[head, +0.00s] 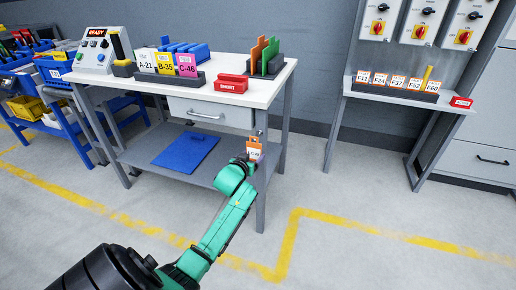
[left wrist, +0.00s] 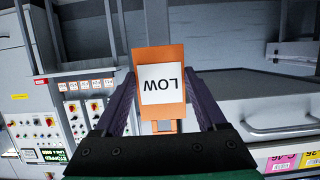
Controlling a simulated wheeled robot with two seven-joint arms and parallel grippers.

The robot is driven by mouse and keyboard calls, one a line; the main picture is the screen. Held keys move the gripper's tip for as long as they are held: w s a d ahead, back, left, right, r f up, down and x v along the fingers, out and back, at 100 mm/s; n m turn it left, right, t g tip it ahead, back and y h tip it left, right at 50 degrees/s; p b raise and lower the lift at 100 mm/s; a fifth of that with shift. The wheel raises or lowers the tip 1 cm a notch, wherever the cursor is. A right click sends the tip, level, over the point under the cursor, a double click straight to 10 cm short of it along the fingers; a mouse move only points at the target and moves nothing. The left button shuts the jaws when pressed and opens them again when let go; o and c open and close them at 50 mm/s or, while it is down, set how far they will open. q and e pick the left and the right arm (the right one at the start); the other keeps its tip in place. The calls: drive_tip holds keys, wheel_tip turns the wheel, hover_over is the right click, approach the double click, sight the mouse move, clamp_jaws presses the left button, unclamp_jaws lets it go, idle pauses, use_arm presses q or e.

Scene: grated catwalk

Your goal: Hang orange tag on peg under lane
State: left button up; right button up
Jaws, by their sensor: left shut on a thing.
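An orange tag (head: 254,149) with a white label is held at the front right corner of the white-topped workbench, below the top. In the left wrist view the tag (left wrist: 160,53) fills the middle and its label reads LOW upside down. My left gripper (head: 246,161) is shut on the tag, with a dark finger on each side of it. A small fitting (head: 258,132) shows just above the tag by the bench leg; I cannot tell whether it is a peg or whether the tag touches it. My right gripper is out of view.
The workbench (head: 232,93) has a drawer (head: 210,113) and a lower shelf with a blue mat (head: 186,152). A rack of orange-marked tags (head: 391,91) stands on a shelf at right, under switch boxes (head: 421,22). The floor in front is clear.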

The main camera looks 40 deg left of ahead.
use_arm(q)
drive_tip(key=shift+s+d+p, duration=0.3)
drive_tip(key=shift+s+p, duration=0.4)
drive_tip(key=shift+s, duration=0.2)
drive_tip(key=shift+s+d+p, duration=0.3)
drive_tip(key=shift+s+p, duration=0.35)
drive_tip(key=shift+s, duration=0.25)
